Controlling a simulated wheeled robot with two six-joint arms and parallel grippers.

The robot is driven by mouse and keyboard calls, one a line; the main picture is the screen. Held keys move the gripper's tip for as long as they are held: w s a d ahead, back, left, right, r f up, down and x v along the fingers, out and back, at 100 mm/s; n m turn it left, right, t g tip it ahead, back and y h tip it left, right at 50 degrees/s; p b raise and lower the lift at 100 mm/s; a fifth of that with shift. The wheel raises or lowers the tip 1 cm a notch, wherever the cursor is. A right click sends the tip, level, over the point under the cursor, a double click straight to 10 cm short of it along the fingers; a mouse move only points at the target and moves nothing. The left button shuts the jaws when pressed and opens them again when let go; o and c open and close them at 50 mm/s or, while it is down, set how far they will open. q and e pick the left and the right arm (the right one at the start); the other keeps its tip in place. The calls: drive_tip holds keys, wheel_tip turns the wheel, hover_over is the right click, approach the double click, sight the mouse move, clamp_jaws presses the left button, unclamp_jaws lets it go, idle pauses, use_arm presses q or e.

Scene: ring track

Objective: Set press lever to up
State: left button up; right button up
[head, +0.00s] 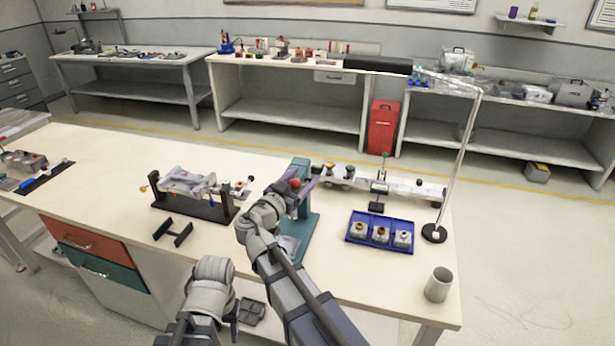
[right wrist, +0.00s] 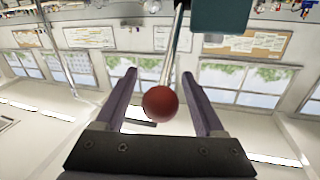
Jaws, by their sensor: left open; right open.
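The teal press (head: 301,222) stands near the middle of the front bench. Its lever ends in a red ball knob (head: 295,184). My right gripper (head: 309,183) is at the knob, with my right arm hiding part of the press. In the right wrist view the red knob (right wrist: 160,103) sits between the two open fingers, with a visible gap to each. A thin metal lever rod (right wrist: 171,48) runs from the knob beside the teal press head (right wrist: 220,17). I cannot tell the lever's angle. My left gripper (head: 236,316) is low at the bench's front edge, partly hidden.
A blue tray (head: 350,241) with several small blocks lies right of the press. A lamp stand (head: 434,233) and a grey cup (head: 438,285) are further right. A dark fixture (head: 207,208) stands to the left. The bench's left part has free room.

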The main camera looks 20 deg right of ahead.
drive_tip(key=shift+a, duration=0.1)
clamp_jaws()
idle(0.4)
idle(0.8)
